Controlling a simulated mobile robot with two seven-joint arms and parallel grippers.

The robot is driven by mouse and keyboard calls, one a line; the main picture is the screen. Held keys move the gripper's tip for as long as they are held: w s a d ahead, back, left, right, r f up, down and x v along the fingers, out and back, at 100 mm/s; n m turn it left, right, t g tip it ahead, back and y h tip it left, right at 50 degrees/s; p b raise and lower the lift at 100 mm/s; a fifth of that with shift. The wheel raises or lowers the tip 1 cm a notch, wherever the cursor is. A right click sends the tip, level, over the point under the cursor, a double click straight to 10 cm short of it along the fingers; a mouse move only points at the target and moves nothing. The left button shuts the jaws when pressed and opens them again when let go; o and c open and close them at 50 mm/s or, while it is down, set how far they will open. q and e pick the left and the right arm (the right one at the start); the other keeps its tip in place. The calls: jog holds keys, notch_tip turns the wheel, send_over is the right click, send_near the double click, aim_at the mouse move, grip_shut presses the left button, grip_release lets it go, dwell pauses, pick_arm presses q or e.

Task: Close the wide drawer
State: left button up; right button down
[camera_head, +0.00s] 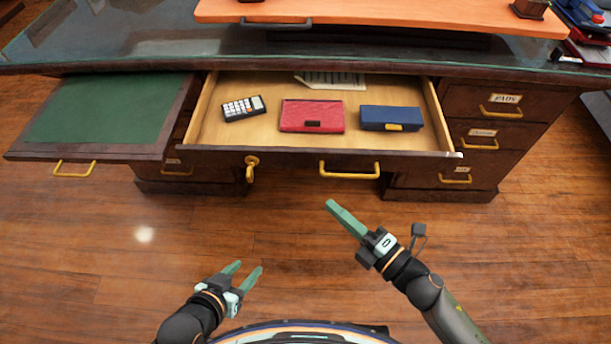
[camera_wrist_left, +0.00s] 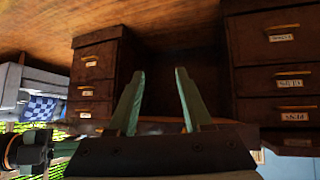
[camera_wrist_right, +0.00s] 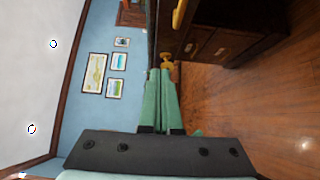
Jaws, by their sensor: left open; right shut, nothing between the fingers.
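The wide drawer (camera_head: 220,157) is pulled out of the desk in the head view. Its front has a yellow handle (camera_head: 349,170) and a keyed lock (camera_head: 251,168). Inside lie a calculator (camera_head: 244,107), a red case (camera_head: 312,116), a blue box (camera_head: 391,118) and a pale striped item partly hidden by the desktop. My right gripper (camera_head: 332,206) is shut and empty, apart from the drawer front and a little below its handle in the picture. My left gripper (camera_head: 247,271) is open and empty, low over the floor and farther from the drawer.
A green-topped pull-out board (camera_head: 105,110) sticks out at the left with its own handle (camera_head: 74,169). Small labelled drawers (camera_head: 497,103) stand at the right. An orange board (camera_head: 380,15) crosses above the desktop. The wooden floor (camera_head: 300,235) before the desk is clear.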

send_near(294, 155)
jog(key=a, duration=0.4)
jog(key=w, duration=0.3)
jog(key=shift+a+b, duration=0.1)
jog(key=shift+b, duration=0.25)
jog(key=shift+w, duration=0.55)
pick_arm(q)
jog(key=shift+w+a+r+t, duration=0.2)
jog(key=shift+w+r+t, duration=0.3)
jog(key=shift+w, duration=0.3)
